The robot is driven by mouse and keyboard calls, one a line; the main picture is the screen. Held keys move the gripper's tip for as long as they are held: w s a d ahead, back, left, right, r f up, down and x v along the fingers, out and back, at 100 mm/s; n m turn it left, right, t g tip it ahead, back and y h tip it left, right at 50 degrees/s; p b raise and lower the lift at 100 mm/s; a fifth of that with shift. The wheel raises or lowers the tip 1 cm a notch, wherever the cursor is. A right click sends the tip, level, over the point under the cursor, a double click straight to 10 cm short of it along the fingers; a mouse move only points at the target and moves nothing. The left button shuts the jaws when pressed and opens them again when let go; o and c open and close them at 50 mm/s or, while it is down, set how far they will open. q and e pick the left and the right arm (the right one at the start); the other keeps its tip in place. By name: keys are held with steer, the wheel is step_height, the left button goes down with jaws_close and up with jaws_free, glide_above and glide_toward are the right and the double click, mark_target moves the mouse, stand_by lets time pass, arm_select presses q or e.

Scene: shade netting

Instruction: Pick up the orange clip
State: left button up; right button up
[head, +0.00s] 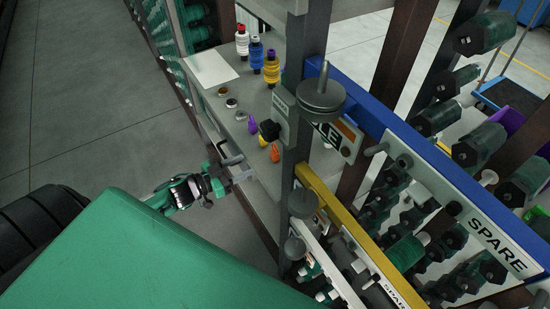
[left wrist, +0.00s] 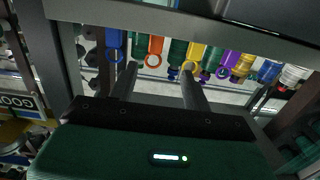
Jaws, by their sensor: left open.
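My right gripper is not in view.
A yellow clip (head: 262,140) and a purple clip (head: 252,125) lie beside the orange one. A blue clip (left wrist: 114,40) is on its other side. Spools (head: 256,54) stand farther back.

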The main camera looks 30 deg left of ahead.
mark_target(272, 155)
arm_select(q)
steer(key=x, duration=0.2)
steer(key=p+x, duration=0.1)
steer(key=x, duration=0.4)
steer(key=shift+w+d+r, duration=0.2)
steer(key=shift+d+r, duration=0.05)
steer(key=shift+r, duration=0.05)
steer(key=shift+w+d+f, duration=0.1)
steer(key=shift+w+d, duration=0.15)
steer(key=shift+w, duration=0.2)
steer(key=shift+w+d+p, duration=0.35)
steer(key=shift+w+p, duration=0.05)
steer(key=shift+p, duration=0.1)
steer(key=p+x, duration=0.1)
steer(key=x, duration=0.2)
steer(key=shift+w+d+f, duration=0.1)
steer(key=shift+d+f, duration=0.1)
steer(key=shift+d, duration=0.05)
steer(key=shift+w+d+f, duration=0.1)
steer(key=shift+w+d, duration=0.1)
steer(key=shift+w, duration=0.1)
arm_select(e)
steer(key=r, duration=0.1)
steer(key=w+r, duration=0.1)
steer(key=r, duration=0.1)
